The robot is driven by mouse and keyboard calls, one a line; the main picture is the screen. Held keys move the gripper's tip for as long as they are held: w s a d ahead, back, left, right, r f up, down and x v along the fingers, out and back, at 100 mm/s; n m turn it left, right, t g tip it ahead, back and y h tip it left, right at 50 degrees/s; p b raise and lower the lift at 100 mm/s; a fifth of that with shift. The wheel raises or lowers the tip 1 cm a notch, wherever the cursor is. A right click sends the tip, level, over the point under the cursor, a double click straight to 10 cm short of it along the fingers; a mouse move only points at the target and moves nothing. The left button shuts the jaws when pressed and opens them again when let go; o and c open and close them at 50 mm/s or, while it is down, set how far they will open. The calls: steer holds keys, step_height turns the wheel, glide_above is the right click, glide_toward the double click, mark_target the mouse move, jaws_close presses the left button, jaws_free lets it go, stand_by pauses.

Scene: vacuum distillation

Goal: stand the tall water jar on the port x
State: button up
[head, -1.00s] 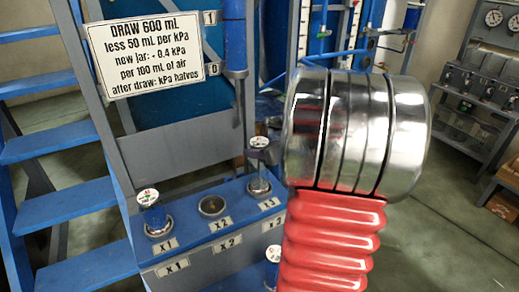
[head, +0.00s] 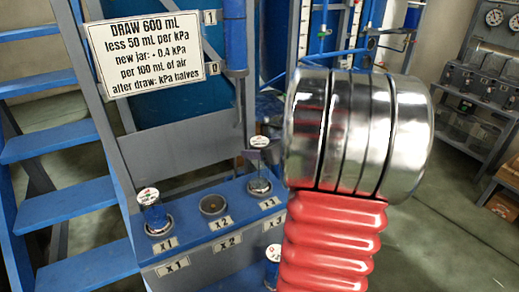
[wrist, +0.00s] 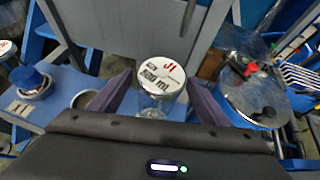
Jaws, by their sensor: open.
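A clear jar with a white lid (head: 259,142) is at the rear right port, marked X3 (head: 259,188). In the wrist view its lid (wrist: 161,73) reads 500 mL in red and black, with smaller print unclear. My gripper (wrist: 152,98) is open, with one finger on each side of this jar and small gaps visible. In the head view, part of it shows beside the jar. The middle port X2 (head: 213,205) is an empty dark ring. A blue jar with a white lid (head: 151,206) stands on port X1. I cannot tell which jar is the tall water jar.
A sign (head: 149,50) hangs above the blue port bench. Another white-lidded jar (head: 273,256) is low beside the bench, partly hidden by my arm. Blue stairs (head: 60,205) stand at left. A round vessel (wrist: 252,90) is right of my gripper.

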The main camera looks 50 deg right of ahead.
steer(key=v, duration=1.1)
steer(key=shift+s+r, duration=0.15)
steer(key=shift+s, duration=0.15)
steer(key=shift+a, duration=0.15)
